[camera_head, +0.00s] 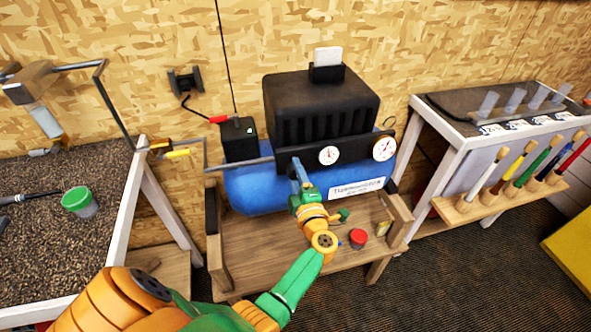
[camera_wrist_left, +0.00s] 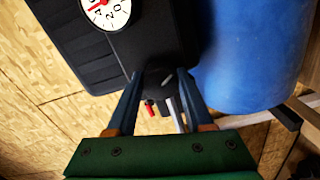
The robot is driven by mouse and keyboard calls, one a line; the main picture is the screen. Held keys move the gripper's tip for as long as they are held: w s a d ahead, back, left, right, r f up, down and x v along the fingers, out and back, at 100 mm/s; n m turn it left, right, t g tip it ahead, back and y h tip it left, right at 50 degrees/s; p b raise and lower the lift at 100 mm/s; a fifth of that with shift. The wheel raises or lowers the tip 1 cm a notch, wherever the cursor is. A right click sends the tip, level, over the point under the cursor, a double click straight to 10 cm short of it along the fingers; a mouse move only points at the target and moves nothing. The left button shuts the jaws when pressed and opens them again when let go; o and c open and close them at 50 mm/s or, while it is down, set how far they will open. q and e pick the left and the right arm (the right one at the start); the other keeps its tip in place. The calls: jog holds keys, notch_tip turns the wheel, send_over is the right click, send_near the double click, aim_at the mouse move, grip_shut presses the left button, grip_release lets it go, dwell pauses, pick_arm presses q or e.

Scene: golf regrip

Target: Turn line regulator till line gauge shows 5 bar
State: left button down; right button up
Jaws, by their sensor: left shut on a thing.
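The line regulator, a black knob (camera_wrist_left: 160,78), shows between my left gripper's fingers in the left wrist view. My left gripper (camera_head: 299,172) is at the front of the compressor's black panel and is shut on the knob; its fingers (camera_wrist_left: 162,98) stand on both sides of it. In the head view the gripper hides the knob. A small white gauge (camera_head: 328,155) with a red needle sits just right of the gripper. A larger white gauge (camera_head: 384,149) is at the panel's right end. One gauge (camera_wrist_left: 106,10) shows partly in the wrist view. I cannot read an exact pressure. My right gripper is not in view.
The blue compressor tank (camera_head: 255,188) with its black housing (camera_head: 320,100) stands on a wooden bench (camera_head: 265,245). A red-topped can (camera_head: 357,238) is on the bench. A gravel-topped table (camera_head: 35,240) is at left, a club rack (camera_head: 500,205) at right.

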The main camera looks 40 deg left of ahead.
pick_arm(q)
jog(key=shift+f, duration=0.15)
dwell(0.4)
jog(key=shift+c, duration=1.4)
grip_release()
